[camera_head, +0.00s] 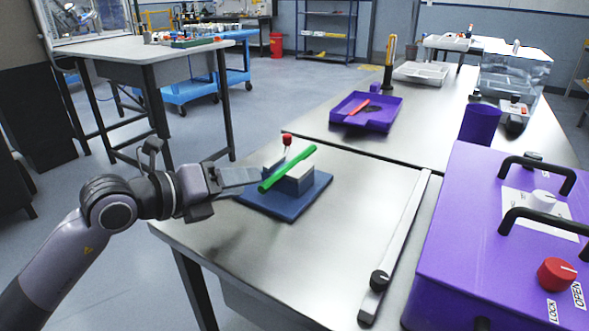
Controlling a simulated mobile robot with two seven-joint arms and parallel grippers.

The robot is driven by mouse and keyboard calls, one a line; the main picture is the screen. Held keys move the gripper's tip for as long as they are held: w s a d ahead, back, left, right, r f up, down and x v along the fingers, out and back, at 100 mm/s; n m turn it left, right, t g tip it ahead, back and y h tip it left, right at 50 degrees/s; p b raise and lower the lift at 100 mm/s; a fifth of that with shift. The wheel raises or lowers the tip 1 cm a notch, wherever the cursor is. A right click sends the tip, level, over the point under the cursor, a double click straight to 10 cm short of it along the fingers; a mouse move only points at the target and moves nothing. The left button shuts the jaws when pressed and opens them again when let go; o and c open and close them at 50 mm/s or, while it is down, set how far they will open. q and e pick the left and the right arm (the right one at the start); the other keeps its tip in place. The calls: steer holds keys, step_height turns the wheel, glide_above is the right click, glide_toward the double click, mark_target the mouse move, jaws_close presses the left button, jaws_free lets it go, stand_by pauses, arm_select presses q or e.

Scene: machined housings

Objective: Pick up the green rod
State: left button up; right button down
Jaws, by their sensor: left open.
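The green rod (287,168) rests tilted across a grey block (296,180) on a blue base plate (291,205) on the metal table. Its upper end points to the back right. My left gripper (250,176) comes in from the left at about the rod's height. Its fingers are open and point at the rod's lower left part. I cannot tell if they touch it. My right gripper is not in view.
A purple machine (470,235) with black handles fills the right side. A purple tray (345,122) holding a red rod (357,107) sits behind. The front of the table (270,255) is clear.

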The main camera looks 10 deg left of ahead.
mark_target(266, 181)
arm_select(q)
steer(key=shift+x, duration=3.15)
steer(key=shift+s+d+f, duration=0.1)
steer(key=shift+s+d, duration=0.05)
steer(key=shift+s, duration=0.05)
jaws_close()
